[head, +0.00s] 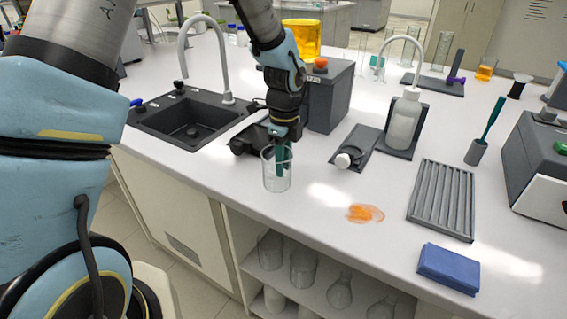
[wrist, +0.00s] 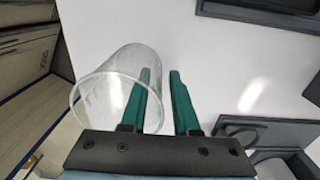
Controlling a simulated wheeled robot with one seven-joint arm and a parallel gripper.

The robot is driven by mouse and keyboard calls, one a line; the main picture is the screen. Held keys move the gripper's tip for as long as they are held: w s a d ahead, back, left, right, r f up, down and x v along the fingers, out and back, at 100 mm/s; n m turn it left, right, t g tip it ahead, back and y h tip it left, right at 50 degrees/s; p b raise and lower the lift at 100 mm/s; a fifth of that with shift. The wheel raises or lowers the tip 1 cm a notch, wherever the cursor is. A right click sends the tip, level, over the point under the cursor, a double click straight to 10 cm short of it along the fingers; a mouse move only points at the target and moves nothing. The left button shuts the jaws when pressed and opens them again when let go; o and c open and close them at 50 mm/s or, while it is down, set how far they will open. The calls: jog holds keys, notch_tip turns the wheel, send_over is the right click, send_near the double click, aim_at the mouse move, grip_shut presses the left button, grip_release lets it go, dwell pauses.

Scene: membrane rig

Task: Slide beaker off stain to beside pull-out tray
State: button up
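The clear glass beaker (head: 277,172) stands upright on the white counter near its front edge; it also shows at left in the wrist view (wrist: 96,98). My gripper (head: 284,160) is down at the beaker, its green fingers apart. In the wrist view, the left finger overlaps the beaker's wall and the right finger is clear of it. I cannot tell whether the left finger is inside the glass. The orange stain (head: 365,213) lies on bare counter, right of the beaker. A flat dark tray (head: 365,141) with a ring, probably the pull-out tray, lies behind the stain.
A dark sink (head: 188,125) is at left. A grey box (head: 330,98) bearing a yellow vessel stands behind my gripper. Counter between beaker and stain is clear.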

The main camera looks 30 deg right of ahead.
jog(key=shift+o, duration=0.4)
jog(key=shift+r, duration=0.1)
jog(key=shift+r, duration=0.25)
notch_tip(320, 180, up, 10)
jog(key=shift+d+r+b, duration=0.1)
jog(key=shift+b, duration=1.1)
jog(key=w+a+f+n, duration=0.1)
jog(key=w+a+n, duration=0.1)
jog(key=a+n, duration=0.65)
jog(key=w+a+f+n, duration=0.1)
jog(key=w+a+n, duration=0.2)
jog(key=a+n, duration=0.55)
jog(key=s+a+n+t, duration=0.1)
jog(key=s+a+n, duration=0.1)
jog(key=a+n, duration=0.3)
jog(key=s+a+f+n, duration=0.1)
jog(key=a+n, duration=0.5)
jog(key=a, duration=0.6)
jog(key=shift+s+a+f+n+t, duration=0.15)
jog(key=shift+s+n+t, duration=0.2)
jog(key=shift+s, duration=0.4)
